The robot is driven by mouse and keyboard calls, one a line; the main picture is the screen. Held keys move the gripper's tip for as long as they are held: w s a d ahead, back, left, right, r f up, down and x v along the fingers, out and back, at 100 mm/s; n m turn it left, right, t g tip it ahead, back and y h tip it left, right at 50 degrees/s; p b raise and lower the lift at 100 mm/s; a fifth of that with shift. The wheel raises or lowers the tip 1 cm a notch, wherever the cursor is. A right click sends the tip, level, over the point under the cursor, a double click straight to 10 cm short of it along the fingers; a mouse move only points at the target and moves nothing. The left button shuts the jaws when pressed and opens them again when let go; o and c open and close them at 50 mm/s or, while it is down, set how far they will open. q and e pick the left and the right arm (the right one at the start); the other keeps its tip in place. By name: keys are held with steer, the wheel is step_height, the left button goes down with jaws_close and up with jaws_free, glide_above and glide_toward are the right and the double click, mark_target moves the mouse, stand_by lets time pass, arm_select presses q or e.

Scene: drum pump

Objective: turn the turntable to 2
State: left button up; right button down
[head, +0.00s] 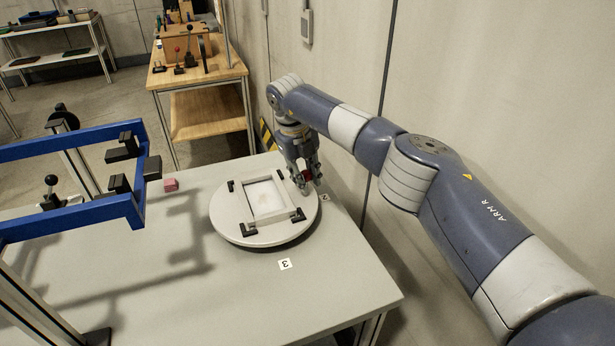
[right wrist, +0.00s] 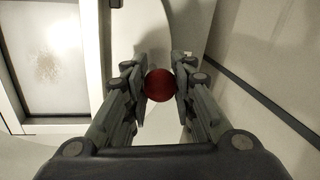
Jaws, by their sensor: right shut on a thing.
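The turntable (head: 232,224) is a round light-grey disc on the table, with black corner brackets around a pale square frame (head: 266,201) with a whitish panel. My right gripper (head: 304,180) is at the disc's right far edge. It is shut on a red ball knob (right wrist: 160,85), which sits between its fingertips in the right wrist view. A label 2 (head: 325,198) lies on the table just right of the disc, close to the gripper. A label 3 (head: 285,264) lies in front of the disc. My left gripper is not in view.
A blue frame (head: 70,138) with black blocks stands over the table's left side. A small red block (head: 171,185) lies left of the turntable. The wall is close behind my right arm. The table's front right is clear.

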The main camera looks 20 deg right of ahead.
stand_by(0.4)
steer(key=c, duration=1.3)
jaws_free()
steer(key=shift+s, duration=0.1)
steer(key=r, duration=0.4)
steer(key=a+r, duration=0.1)
steer(key=r, duration=0.3)
steer(key=a+r, duration=0.1)
steer(key=r, duration=0.2)
steer(key=shift+s+r, duration=0.3)
steer(key=shift+r, duration=0.1)
steer(key=shift+r, duration=0.1)
